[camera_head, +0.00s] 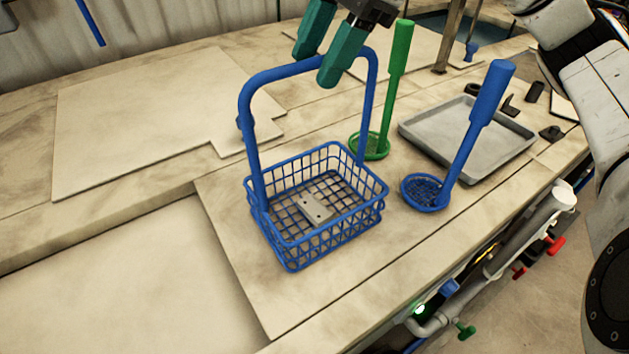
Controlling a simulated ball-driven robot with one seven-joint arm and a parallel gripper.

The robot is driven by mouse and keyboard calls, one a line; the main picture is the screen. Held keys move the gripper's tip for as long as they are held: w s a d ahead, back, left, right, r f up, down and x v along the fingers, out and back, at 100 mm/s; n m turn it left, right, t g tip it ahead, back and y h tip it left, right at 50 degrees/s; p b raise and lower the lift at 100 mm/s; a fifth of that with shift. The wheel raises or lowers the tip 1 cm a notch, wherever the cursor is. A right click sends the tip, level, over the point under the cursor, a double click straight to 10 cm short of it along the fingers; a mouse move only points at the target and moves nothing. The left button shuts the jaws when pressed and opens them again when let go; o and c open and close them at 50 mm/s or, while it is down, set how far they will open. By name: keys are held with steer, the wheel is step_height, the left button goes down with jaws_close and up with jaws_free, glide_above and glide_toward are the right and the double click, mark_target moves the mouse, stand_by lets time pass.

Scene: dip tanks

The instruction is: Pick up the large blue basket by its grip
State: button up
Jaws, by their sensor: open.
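The large blue basket (291,238) stands upright on the bench, with open mesh walls and a tall arched handle. The top bar of the handle is its grip (285,70). A light metal plate with small holes (315,209) lies on the basket floor. My gripper (322,62) has two green fingers, open, at the right part of the top bar. One finger shows on the far side of the bar and one on the near side. I cannot tell whether either finger touches the bar.
Pipes and valves (465,329) run below the bench's front edge.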

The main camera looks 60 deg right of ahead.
mark_target(316, 68)
steer(key=x, duration=0.3)
steer(key=shift+f+p, duration=0.15)
steer(key=shift+p, duration=0.25)
steer(key=shift+f+b, duration=0.25)
steer(key=shift+b, duration=0.5)
stand_by(0.3)
steer(key=shift+c, duration=0.3)
jaws_close()
stand_by(1.2)
